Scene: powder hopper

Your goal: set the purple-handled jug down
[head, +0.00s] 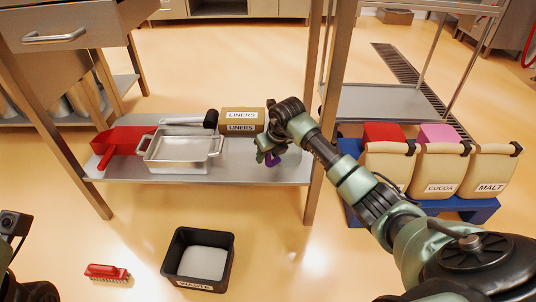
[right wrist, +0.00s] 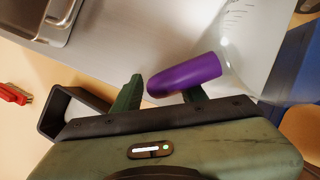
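The jug's purple handle (right wrist: 185,75) shows between the fingers of my right gripper (right wrist: 162,92) in the right wrist view. The handle hides part of one finger. The gripper appears shut on it. The jug's clear body (right wrist: 262,40), with scale marks, extends to the upper right of that view. In the head view my right gripper (head: 270,155) is over the right end of the low steel shelf (head: 235,173), with a bit of purple at its fingers. The clear body is hard to make out there. I cannot tell whether the jug touches the shelf. My left gripper does not show clearly.
A steel pan (head: 180,152), a red scoop (head: 122,140) and liners boxes (head: 240,116) stand on the shelf. A black waste bin (head: 168,262) and red brush (head: 106,271) are on the floor.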

